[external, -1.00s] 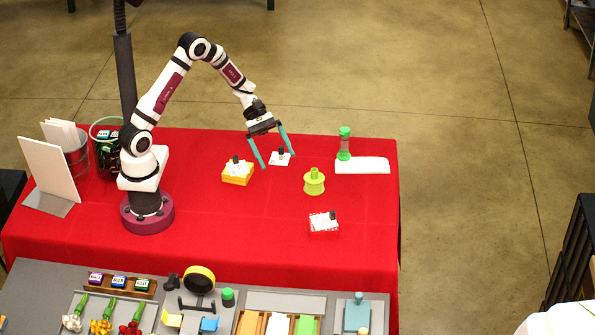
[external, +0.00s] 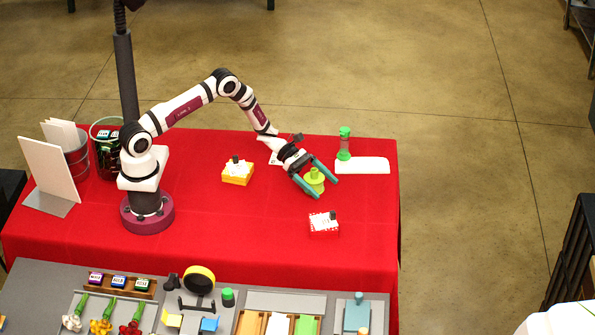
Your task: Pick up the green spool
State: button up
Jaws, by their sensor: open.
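The green spool (external: 315,177), yellow-green with a narrow knob on top, stands upright on the red table. My gripper (external: 326,189) is open, with one teal finger on each side of the spool. I cannot tell whether the fingers touch it. The lower part of the spool is partly hidden by the near finger.
A yellow box (external: 238,177) with a card stands left of the gripper, and a red box (external: 323,230) sits in front. A green-capped bottle (external: 345,146) stands by a white pad (external: 368,166) behind right. A grey bench (external: 60,290) with flowers and tools lies in front.

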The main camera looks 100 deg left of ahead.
jog(key=shift+w+d+f, duration=0.1)
jog(key=shift+w, duration=0.05)
jog(key=c, duration=1.3)
jog(key=shift+o, duration=0.2)
